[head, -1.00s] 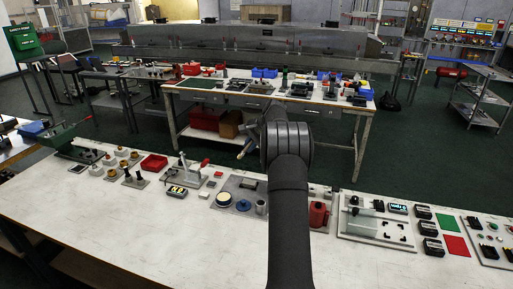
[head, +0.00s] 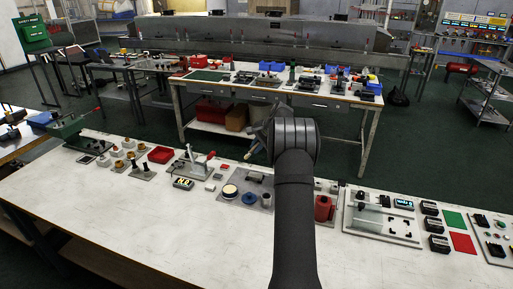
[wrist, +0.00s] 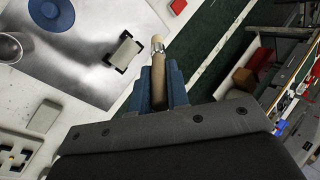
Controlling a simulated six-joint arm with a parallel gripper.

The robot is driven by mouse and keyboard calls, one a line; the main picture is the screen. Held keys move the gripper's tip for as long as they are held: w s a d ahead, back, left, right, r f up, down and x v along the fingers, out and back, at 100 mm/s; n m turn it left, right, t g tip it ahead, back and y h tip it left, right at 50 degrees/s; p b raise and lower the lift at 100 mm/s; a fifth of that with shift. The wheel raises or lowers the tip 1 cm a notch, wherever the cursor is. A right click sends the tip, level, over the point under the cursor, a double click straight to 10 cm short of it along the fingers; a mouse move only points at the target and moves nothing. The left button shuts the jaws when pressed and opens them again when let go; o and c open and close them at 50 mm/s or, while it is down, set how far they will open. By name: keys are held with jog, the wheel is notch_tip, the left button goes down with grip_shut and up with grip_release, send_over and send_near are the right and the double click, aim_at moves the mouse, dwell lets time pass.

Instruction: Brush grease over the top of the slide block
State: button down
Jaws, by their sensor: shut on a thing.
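My gripper (wrist: 160,88) is shut on a brush (wrist: 158,72), which has a tan wooden handle, a metal band and a pale tip pointing away from me. A pale rectangular block (wrist: 124,52), seemingly the slide block, lies between black corner brackets on a grey metal plate (wrist: 85,70). The brush tip appears beside the block in the wrist view, to its right; its height above the bench is unclear. The open cream-topped tin (head: 230,191) is on the plate.
A blue disc (head: 250,198) and a metal cup (head: 267,200) stand by the tin. The bench front (head: 150,225) is clear.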

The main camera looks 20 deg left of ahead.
jog(key=shift+f, duration=3.55)
jog(key=shift+d+f, duration=0.2)
jog(key=shift+d, duration=0.05)
jog(key=shift+d+f, duration=0.15)
jog(key=shift+d, duration=3.25)
jog(key=shift+a, duration=3.6)
jog(key=shift+w+a, duration=0.1)
jog(key=shift+w, duration=0.15)
jog(key=shift+w+d, duration=0.1)
jog(key=shift+d, duration=3.8)
jog(key=shift+a, duration=3.85)
jog(key=shift+r, duration=4)
